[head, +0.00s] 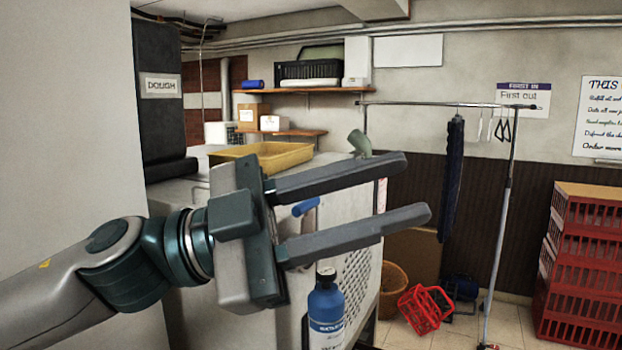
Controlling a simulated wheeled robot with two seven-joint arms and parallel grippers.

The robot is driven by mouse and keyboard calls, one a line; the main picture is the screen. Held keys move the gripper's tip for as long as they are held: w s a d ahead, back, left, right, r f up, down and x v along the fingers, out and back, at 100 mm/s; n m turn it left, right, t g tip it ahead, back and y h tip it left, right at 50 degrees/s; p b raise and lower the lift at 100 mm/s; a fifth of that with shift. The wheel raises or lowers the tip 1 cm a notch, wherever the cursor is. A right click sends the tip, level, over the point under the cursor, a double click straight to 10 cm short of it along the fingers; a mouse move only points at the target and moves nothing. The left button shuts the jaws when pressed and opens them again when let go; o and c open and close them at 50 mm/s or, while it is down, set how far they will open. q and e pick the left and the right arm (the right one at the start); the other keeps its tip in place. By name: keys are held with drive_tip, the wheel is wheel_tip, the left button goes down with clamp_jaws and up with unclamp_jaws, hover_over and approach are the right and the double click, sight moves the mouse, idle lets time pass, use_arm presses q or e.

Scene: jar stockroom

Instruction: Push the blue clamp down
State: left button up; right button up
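A blue handle (305,207), which looks like the clamp's, shows in the head view behind the gap between my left gripper's fingers. It slants up to the right, with a greyish stem below it. The lower finger hides what lies further down. My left gripper (412,190) reaches in from the left, its two long dark fingers spread apart and pointing right. Nothing is between them in its grip; it appears nearer to me than the clamp, and I see no contact. My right gripper is out of view.
A blue bottle (326,312) stands below my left gripper. A yellow tray (262,157) lies on the pale surface behind. A clothes rail (497,245), a red basket (425,308) and stacked red crates (587,265) stand right. A pale wall fills the left.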

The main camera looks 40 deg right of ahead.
use_arm(q)
drive_tip(key=w+r+n+t+h+p, duration=0.4)
drive_tip(key=w+n+t+h+p, duration=0.15)
drive_tip(key=w+n+t, duration=0.25)
drive_tip(key=w+a+f+n+t+y+p, duration=0.1)
drive_tip(key=w+f+n+t+y+p, duration=0.2)
drive_tip(key=f+n+t, duration=0.3)
drive_tip(key=w+a+f+n+t+y+p, duration=0.2)
drive_tip(key=w+f+n+t+y+p, duration=0.1)
drive_tip(key=w+f+n+t+p, duration=0.2)
wheel_tip(320, 180, down, 3)
drive_tip(key=shift+w+r+n+t+p, duration=0.15)
drive_tip(key=shift+w+n+t+p, duration=0.3)
drive_tip(key=shift+n+t, duration=0.15)
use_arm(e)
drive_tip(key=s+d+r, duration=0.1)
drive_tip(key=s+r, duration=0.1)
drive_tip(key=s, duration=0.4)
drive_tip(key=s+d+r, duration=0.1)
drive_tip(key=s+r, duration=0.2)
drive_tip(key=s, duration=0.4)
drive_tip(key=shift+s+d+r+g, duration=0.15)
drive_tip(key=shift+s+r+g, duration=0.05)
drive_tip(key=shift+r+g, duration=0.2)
use_arm(q)
drive_tip(key=shift+s, duration=0.1)
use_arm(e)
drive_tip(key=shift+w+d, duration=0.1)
